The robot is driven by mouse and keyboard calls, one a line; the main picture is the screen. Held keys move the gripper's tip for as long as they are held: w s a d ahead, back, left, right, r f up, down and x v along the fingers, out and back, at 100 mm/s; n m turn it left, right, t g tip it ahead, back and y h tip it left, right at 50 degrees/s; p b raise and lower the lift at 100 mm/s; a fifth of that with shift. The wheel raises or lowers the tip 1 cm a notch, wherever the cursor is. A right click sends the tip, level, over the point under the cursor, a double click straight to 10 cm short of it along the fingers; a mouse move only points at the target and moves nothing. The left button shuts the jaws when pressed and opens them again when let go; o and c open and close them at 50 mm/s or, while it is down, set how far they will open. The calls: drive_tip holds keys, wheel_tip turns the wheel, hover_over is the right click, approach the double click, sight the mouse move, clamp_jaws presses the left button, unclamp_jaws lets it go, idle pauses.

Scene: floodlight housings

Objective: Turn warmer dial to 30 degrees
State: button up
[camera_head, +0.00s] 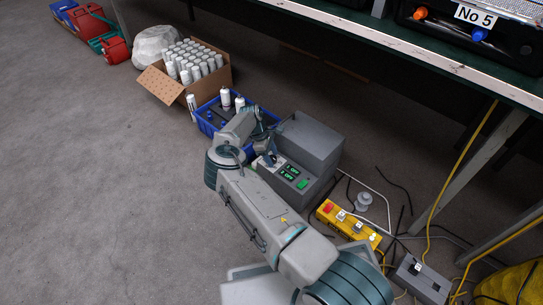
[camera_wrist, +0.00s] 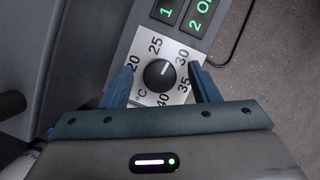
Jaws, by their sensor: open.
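The warmer (camera_head: 312,141) is a grey box on the floor with a sloped control panel. Its black round dial (camera_wrist: 157,78) sits on a pale plate marked 20 to 40 °C. The dial's white mark points to the upper right, roughly toward 30. My gripper (camera_wrist: 160,70) is open, with one blue finger on each side of the dial. I cannot tell whether the fingers touch it. In the head view my gripper (camera_head: 267,156) is at the panel's left end and largely covers the dial.
Green-lit buttons (camera_head: 302,184) lie beside the dial. A blue crate (camera_head: 208,127) with bottles stands against the warmer's left. A cardboard box (camera_head: 164,86) of white cans is behind it. A yellow control box (camera_head: 347,226) and loose cables lie to the right, near the bench legs.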

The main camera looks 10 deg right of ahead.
drive_tip(key=p+v, duration=0.5)
drive_tip(key=v, duration=0.8)
drive_tip(key=shift+r, duration=0.35)
drive_tip(key=shift+a, duration=0.1)
